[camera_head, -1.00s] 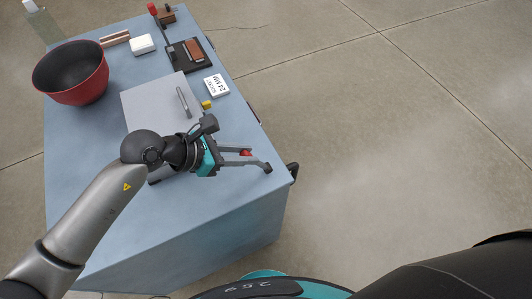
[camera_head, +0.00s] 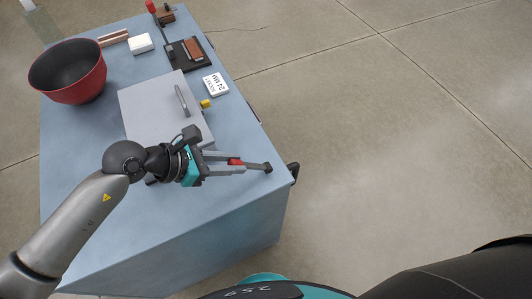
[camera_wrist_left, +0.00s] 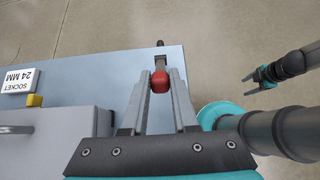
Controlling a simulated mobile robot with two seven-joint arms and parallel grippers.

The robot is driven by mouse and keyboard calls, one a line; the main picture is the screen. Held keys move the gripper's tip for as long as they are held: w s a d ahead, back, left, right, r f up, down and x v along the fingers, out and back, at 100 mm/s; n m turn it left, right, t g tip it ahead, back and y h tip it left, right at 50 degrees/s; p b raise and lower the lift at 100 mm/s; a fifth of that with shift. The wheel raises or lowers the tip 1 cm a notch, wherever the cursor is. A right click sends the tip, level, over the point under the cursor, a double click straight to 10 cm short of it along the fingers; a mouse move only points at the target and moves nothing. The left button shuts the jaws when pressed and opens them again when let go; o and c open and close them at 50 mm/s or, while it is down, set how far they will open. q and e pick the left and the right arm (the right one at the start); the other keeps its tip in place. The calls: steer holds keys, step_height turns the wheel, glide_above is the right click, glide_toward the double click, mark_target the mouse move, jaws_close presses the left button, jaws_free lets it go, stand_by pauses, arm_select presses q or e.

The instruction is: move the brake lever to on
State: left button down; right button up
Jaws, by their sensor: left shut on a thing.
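The brake lever is a grey bar (camera_head: 256,167) with a red grip (camera_head: 235,161) at its left end and a dark end by the table's near right corner. In the left wrist view the red grip (camera_wrist_left: 160,82) is between the fingertips, with the bar running beyond it to a black end. My left gripper (camera_head: 238,163) is shut on the red grip, one finger along each side. My right gripper (camera_wrist_left: 248,84) shows small at the right of the left wrist view, over the floor, its fingers apart and empty.
A grey box with a handle (camera_head: 150,105) stands beside my left gripper. Floor to the right is clear.

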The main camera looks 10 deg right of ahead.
arm_select(q)
steer(key=shift+a+f, duration=0.1)
steer(key=shift+f, duration=0.05)
steer(key=shift+s+a+f+b, duration=0.2)
steer(key=shift+a+f+b, duration=0.35)
steer(key=shift+f+b, duration=0.1)
steer(key=shift+s+a+f+b, duration=0.15)
steer(key=shift+a+f+b, duration=0.35)
steer(key=shift+f+b, duration=0.1)
steer(key=shift+s+a+f+b, duration=0.15)
steer(key=shift+a+f+b, duration=0.2)
steer(key=shift+f+b, duration=0.5)
steer(key=shift+s+a+f+b, duration=0.1)
steer(key=shift+a+f+b, duration=0.2)
steer(key=shift+f+b, duration=0.45)
steer(key=shift+a+f+b, duration=0.15)
steer(key=shift+f+b, duration=0.7)
steer(key=shift+f, duration=0.25)
steer(key=c, duration=0.6)
jaws_free()
steer(key=shift+r, duration=0.25)
